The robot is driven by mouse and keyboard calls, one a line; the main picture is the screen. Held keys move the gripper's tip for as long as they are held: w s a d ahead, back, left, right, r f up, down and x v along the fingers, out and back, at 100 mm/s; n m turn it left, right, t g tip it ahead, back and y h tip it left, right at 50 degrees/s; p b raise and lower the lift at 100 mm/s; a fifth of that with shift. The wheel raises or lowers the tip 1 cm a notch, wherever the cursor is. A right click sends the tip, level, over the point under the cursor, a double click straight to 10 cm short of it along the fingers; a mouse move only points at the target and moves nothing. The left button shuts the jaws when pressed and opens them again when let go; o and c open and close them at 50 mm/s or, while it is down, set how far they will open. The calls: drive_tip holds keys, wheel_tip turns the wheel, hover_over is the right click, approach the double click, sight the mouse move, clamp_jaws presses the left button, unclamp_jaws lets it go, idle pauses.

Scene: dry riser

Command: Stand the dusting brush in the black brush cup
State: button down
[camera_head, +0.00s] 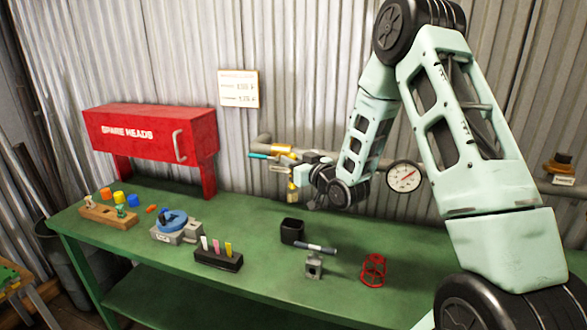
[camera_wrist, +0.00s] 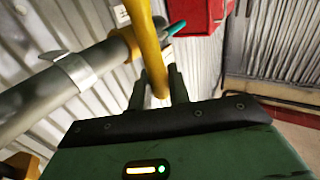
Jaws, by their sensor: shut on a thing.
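My gripper (camera_wrist: 158,90) is shut on a slim yellow handle, which I take to be the dusting brush (camera_wrist: 150,45). It runs between the two dark fingers and out of the top of the wrist view. I cannot make out its bristles. In the head view my gripper (camera_head: 297,172) is raised above the bench near the wall pipe, and a bit of yellow (camera_head: 292,188) hangs below it. The black brush cup (camera_head: 292,231) is square and stands on the green bench, below my gripper and apart from it. Nothing shows standing in it.
The green bench (camera_head: 235,283) holds a dark cylinder (camera_head: 316,248) on a grey block, a red frame (camera_head: 373,269), a black marker holder (camera_head: 218,260) and a blue-topped device (camera_head: 172,225). A pipe (camera_wrist: 60,92) and gauge (camera_head: 404,177) run close by. A red cabinet (camera_head: 150,133) stands left.

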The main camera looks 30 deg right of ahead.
drive_tip(key=b, duration=0.4)
hover_over(293, 197)
drive_tip(key=shift+w+f, duration=0.15)
drive_tip(key=shift+f, duration=1.4)
drive_tip(key=shift+w+f, duration=0.15)
drive_tip(key=shift+f, duration=1.35)
drive_tip(key=shift+f+b, duration=2.35)
drive_tip(key=shift+f, duration=0.4)
drive_tip(key=c, duration=1.2)
unclamp_jaws()
drive_tip(key=shift+c, duration=0.2)
wheel_tip(293, 197, up, 10)
drive_tip(key=shift+r, duration=0.1)
